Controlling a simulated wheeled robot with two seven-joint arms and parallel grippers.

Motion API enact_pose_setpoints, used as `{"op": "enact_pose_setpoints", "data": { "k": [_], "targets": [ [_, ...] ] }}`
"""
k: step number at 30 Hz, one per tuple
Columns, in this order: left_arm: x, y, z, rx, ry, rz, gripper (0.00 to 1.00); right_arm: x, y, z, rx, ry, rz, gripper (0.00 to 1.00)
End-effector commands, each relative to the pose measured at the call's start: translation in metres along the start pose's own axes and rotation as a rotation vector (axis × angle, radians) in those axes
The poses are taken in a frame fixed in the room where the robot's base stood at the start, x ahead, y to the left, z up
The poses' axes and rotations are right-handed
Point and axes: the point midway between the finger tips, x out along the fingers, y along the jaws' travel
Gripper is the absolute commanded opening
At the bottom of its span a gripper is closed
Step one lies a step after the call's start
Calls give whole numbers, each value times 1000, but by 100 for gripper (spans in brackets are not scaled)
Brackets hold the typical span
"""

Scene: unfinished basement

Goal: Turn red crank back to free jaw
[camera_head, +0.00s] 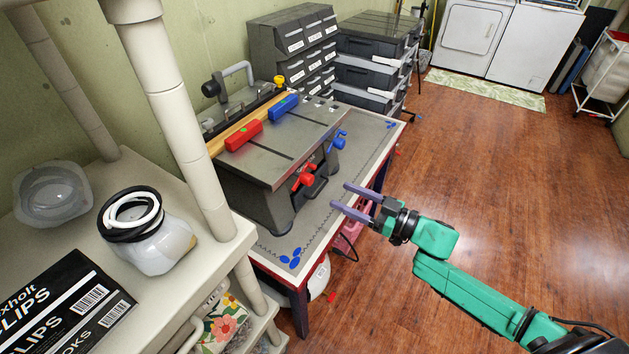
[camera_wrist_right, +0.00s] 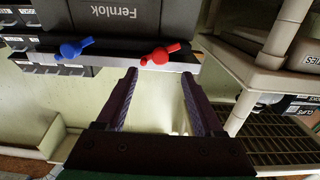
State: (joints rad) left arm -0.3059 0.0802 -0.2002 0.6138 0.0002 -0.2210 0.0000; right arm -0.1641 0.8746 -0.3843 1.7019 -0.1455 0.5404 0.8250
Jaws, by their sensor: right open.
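The red crank (camera_head: 304,177) is on the front of a grey bench machine (camera_head: 290,135), left of the blue crank (camera_head: 337,139). In the right wrist view the red crank (camera_wrist_right: 160,54) is at top centre and the blue crank (camera_wrist_right: 73,49) is left of it. A red jaw block (camera_head: 244,135) and a blue jaw block (camera_head: 283,107) sit on the machine top against a wooden strip (camera_head: 230,137). My right gripper (camera_head: 340,197) is open and empty, a short way right of the red crank and apart from it. My left gripper is out of view.
A workbench (camera_head: 376,150) carries the machine. A pale shelf unit (camera_head: 215,215) with thick posts stands at left, holding a jar (camera_head: 160,245). Dark drawer units (camera_head: 290,38) stand behind. The wooden floor (camera_head: 500,190) at right is clear.

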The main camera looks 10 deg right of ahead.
Motion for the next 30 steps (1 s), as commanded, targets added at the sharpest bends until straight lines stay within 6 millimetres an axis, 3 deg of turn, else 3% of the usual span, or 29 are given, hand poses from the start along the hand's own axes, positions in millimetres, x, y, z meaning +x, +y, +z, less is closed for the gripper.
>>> {"op": "enact_pose_setpoints", "data": {
  "k": [6, 10, 14, 21, 24, 27, 30],
  "targets": [
    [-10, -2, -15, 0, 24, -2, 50, 57, 1, -4, -2, 5, 2, 69],
    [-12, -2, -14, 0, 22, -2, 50, 82, 1, -2, -2, 2, 2, 69],
    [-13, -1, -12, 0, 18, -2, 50, 93, 1, -1, -2, -1, 2, 69],
    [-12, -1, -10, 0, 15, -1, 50, 94, 0, 0, -2, -2, 2, 69],
    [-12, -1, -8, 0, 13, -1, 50, 94, 1, 0, -2, -2, 2, 31],
    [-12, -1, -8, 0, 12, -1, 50, 94, 1, 0, -2, -2, 2, 0],
    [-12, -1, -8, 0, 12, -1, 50, 94, 1, 0, -3, -2, 2, 0]
  ]
}}
